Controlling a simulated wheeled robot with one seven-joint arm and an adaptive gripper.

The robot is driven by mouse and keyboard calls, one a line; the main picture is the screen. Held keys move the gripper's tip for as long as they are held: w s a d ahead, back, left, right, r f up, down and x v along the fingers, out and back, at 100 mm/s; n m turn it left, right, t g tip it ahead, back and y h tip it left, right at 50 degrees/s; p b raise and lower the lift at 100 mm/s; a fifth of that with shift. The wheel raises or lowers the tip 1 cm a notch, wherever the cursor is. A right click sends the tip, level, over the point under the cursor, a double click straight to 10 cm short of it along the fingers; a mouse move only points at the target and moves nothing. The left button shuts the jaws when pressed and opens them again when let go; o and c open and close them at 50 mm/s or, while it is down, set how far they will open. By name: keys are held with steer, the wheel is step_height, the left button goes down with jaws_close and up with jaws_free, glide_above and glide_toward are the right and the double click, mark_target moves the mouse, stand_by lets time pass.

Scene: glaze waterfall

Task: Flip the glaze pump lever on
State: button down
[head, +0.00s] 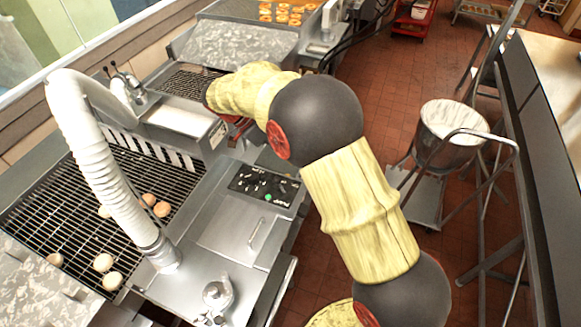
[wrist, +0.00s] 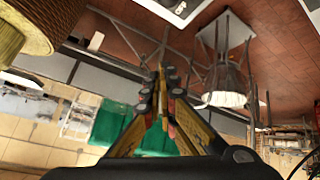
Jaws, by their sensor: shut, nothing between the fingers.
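A small metal fitting with dark-tipped levers (head: 122,78) stands at the back left of the glazing machine in the head view, beside the white hose. I cannot tell for sure that it is the glaze pump lever. My arm reaches over the machine to the right of this fitting, and its far end hides my gripper in the head view. In the wrist view my gripper (wrist: 160,78) is shut and empty, with its fingertips together. No lever shows near the fingertips there, and they touch nothing that I can see.
A ribbed white hose (head: 92,150) arches over a wire conveyor (head: 110,205) holding several round pastries. A black control panel (head: 265,188) with knobs is at the machine's front. A metal pot (head: 452,135) stands on a cart to the right. Red tiled floor lies between.

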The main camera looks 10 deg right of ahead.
steer(key=w+a+r, duration=0.3)
steer(key=a+r, duration=0.1)
steer(key=a, duration=0.2)
steer(key=shift+b, duration=0.4)
steer(key=shift+s+r, duration=0.1)
